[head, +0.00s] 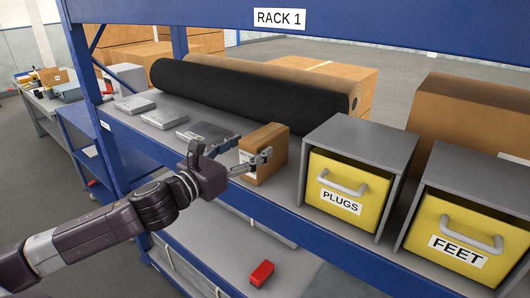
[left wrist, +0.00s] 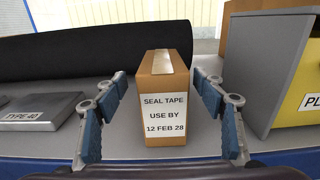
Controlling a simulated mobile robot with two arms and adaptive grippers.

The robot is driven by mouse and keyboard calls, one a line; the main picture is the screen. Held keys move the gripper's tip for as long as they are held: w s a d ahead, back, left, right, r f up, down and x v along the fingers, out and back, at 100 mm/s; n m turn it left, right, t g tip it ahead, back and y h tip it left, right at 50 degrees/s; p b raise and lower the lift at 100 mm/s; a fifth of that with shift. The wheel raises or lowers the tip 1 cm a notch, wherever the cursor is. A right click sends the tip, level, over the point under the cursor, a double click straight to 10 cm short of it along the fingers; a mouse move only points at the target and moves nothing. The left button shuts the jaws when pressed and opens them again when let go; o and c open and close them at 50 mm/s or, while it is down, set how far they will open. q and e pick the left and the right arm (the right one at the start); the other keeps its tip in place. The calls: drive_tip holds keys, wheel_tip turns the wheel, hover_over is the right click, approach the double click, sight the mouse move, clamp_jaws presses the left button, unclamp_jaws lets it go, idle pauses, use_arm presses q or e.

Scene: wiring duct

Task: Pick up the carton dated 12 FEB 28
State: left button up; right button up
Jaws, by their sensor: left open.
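The carton (head: 265,152) is a small brown box standing upright on the rack shelf, between the grey flat boxes and the yellow drawer units. In the left wrist view the carton (left wrist: 164,98) carries a white label reading SEAL TAPE, USE BY 12 FEB 28. My left gripper (head: 232,159) reaches in from the left at the front of the carton. In the left wrist view my left gripper (left wrist: 160,130) is open, with one blue-padded finger on each side of the carton and a visible gap on both sides. My right gripper is not in view.
A black roll (head: 240,95) lies behind the carton. Yellow drawers marked PLUGS (head: 345,189) and FEET (head: 460,240) stand in grey housings to the right. Flat grey boxes (head: 165,118) lie to the left. A red object (head: 262,273) sits on the lower shelf.

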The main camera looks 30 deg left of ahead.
sight(265, 138)
use_arm(q)
drive_tip(key=shift+w+d, duration=0.1)
drive_tip(key=shift+w, duration=0.55)
drive_tip(key=shift+w+d+r+p, duration=0.1)
drive_tip(key=shift+w+r+p, duration=0.2)
drive_tip(key=shift+w, duration=0.6)
drive_tip(key=shift+w+d+p, duration=0.15)
drive_tip(key=shift+w+p, duration=0.6)
drive_tip(key=shift+w, duration=0.45)
drive_tip(key=shift+w+d+f, duration=0.1)
drive_tip(key=shift+w, duration=0.3)
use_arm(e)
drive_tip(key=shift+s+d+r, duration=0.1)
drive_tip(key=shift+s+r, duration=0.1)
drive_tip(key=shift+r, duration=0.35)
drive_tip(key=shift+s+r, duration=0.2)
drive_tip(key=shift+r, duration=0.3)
use_arm(q)
drive_tip(key=c, duration=1.2)
drive_tip(key=shift+c, duration=1.1)
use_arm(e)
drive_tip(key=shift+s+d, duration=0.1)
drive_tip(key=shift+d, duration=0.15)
